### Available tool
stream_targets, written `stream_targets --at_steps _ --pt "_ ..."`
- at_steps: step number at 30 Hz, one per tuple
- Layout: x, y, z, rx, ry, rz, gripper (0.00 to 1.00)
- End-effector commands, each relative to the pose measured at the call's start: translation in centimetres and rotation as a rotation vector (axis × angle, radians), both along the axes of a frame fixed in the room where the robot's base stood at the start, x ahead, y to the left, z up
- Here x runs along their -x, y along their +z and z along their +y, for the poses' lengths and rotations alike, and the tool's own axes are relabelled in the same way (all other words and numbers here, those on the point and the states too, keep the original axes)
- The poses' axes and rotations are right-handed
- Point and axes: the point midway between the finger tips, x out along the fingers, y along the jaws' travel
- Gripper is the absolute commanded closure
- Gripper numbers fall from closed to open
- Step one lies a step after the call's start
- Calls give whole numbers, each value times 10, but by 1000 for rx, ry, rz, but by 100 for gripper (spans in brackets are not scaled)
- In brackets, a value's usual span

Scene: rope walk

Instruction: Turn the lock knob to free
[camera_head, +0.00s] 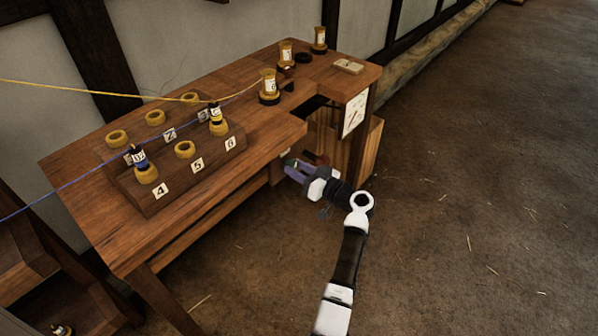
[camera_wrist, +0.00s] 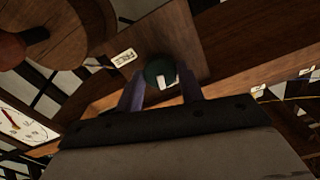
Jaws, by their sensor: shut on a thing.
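The lock knob (camera_wrist: 158,70) is a dark green round knob with a white mark, on a brown wooden panel in the wrist view. The mark sits on its lower right part. A small white label (camera_wrist: 124,57), which seems to read FREE, lies to the knob's upper left. My gripper (camera_wrist: 160,88) is shut on the knob, with a purple finger on each side. In the head view my gripper (camera_head: 292,169) is at the bench's front edge, below the top; the knob is mostly hidden there by the fingers.
A bobbin (camera_head: 268,84) with yellow cord stands behind. A dial plate (camera_head: 355,113) with a red needle hangs at the right end. A round wooden part (camera_wrist: 70,45) is near my wrist. Floor at right is clear.

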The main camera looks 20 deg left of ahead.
Motion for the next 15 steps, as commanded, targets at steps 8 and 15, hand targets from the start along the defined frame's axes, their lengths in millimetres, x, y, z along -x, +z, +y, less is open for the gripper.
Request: stream_targets --at_steps 8,15 --pt "0 -1 0 -89 0 244 85" --pt "0 0 -1 -167 0 460 85"
